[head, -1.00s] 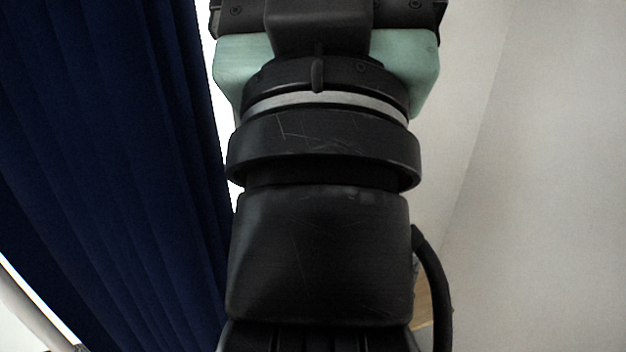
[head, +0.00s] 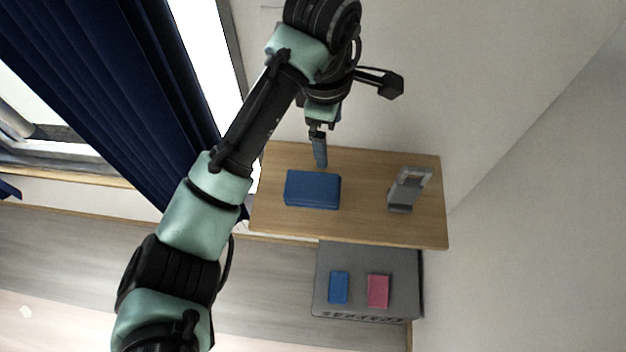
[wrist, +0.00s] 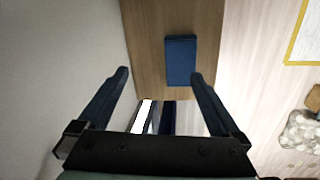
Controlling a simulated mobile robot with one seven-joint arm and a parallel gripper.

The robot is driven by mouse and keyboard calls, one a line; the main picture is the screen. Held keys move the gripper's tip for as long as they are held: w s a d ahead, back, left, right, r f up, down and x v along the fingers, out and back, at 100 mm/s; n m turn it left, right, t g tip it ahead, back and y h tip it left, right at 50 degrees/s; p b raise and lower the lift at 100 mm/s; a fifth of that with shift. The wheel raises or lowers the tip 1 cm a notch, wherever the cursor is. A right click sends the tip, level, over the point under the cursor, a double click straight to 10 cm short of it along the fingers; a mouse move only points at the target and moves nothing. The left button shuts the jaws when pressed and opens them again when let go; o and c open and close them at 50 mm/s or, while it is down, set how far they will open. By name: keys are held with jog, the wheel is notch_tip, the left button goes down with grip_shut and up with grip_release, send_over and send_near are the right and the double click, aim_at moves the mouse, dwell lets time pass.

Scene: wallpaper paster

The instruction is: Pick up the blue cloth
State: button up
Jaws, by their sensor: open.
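A blue, flat, folded-looking block (head: 313,190) lies on the wooden tabletop (head: 365,225) in the head view. It also shows in the wrist view (wrist: 181,60), ahead of my right finger. A smaller blue rectangle (head: 339,287) lies on a grey surface (head: 322,265) below the table. I cannot tell for sure which blue piece is the cloth. My gripper (head: 320,152) points down at the table's far side, just beyond the larger blue piece. In the wrist view my gripper (wrist: 159,75) is open and empty, its fingers wide apart. Nothing is between the fingertips.
A pink rectangle (head: 378,291) lies right of the smaller blue one. A grey upright device (head: 408,188) stands on the table's right part. A dark blue curtain (head: 110,80) hangs at left beside the window. The table between the blue piece and the device is clear.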

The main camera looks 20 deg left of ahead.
jog(key=s+a+f+n+g, duration=0.1)
jog(key=s+a+f+n, duration=0.1)
jog(key=s+a, duration=0.1)
jog(key=b, duration=0.2)
send_over(308, 185)
jog(key=shift+g, duration=0.3)
jog(key=f, duration=0.6)
jog(key=shift+w+a+f, duration=0.1)
jog(key=shift+a+f, duration=0.05)
jog(key=shift+a, duration=0.1)
jog(key=shift+d+f, duration=0.2)
jog(key=shift+f, duration=2.95)
jog(key=c, duration=1.1)
